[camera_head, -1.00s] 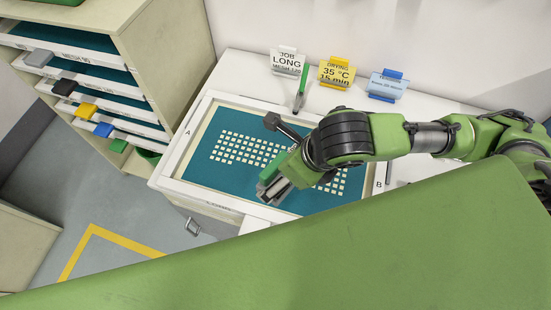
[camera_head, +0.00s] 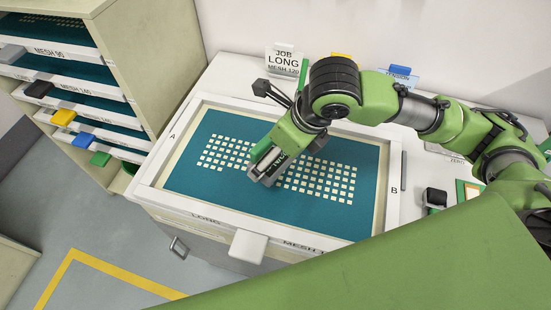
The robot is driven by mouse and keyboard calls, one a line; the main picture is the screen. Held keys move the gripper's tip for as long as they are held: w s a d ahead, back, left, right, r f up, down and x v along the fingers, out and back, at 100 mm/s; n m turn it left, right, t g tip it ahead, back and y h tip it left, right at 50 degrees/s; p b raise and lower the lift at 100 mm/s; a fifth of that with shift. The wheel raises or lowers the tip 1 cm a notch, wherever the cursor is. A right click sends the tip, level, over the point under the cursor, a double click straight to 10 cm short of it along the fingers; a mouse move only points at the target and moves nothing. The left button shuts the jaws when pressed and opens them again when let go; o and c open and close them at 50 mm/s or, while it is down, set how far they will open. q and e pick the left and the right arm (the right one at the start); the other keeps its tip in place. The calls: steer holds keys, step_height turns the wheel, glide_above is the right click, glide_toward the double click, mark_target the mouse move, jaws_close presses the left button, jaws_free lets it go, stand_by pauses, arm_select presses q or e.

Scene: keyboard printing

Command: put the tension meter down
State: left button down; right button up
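My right gripper (camera_head: 262,170) reaches in from the right and hangs low over the middle of the teal mesh of the framed screen (camera_head: 190,175), between pale squares. Its grey fingertips point down and left. I cannot tell whether they are open or shut, or whether they hold anything. No tension meter can be made out for certain; the gripper and wrist hide the mesh beneath them. A blue card (camera_head: 396,75) reading "TENSION" stands behind the arm. My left gripper is not in view.
A rack of coloured-tab screens (camera_head: 75,90) stands at left. A "JOB LONG" card (camera_head: 285,62) and a mostly hidden yellow card (camera_head: 342,57) stand behind the screen. A small black object (camera_head: 435,197) lies right of it, near a "ZERO" label (camera_head: 456,158). The mesh's front left is clear.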

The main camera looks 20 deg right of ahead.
steer(key=shift+w+d+f, duration=0.2)
steer(key=shift+w+f, duration=0.85)
steer(key=shift+f, duration=0.05)
steer(key=shift+w+f+p, duration=0.15)
steer(key=shift+f+p, duration=0.05)
steer(key=shift+f, duration=0.8)
steer(key=shift+w+f+p, duration=0.15)
steer(key=shift+f+p, duration=0.05)
steer(key=shift+f, duration=0.8)
steer(key=o, duration=1.2)
steer(key=shift+f, duration=0.15)
steer(key=shift+o, duration=0.2)
steer(key=shift+s+d+r, duration=0.1)
steer(key=shift+d+r, duration=0.05)
steer(key=shift+r, duration=0.4)
steer(key=v, duration=1.1)
steer(key=shift+s+d, duration=0.1)
steer(key=shift+s, duration=0.05)
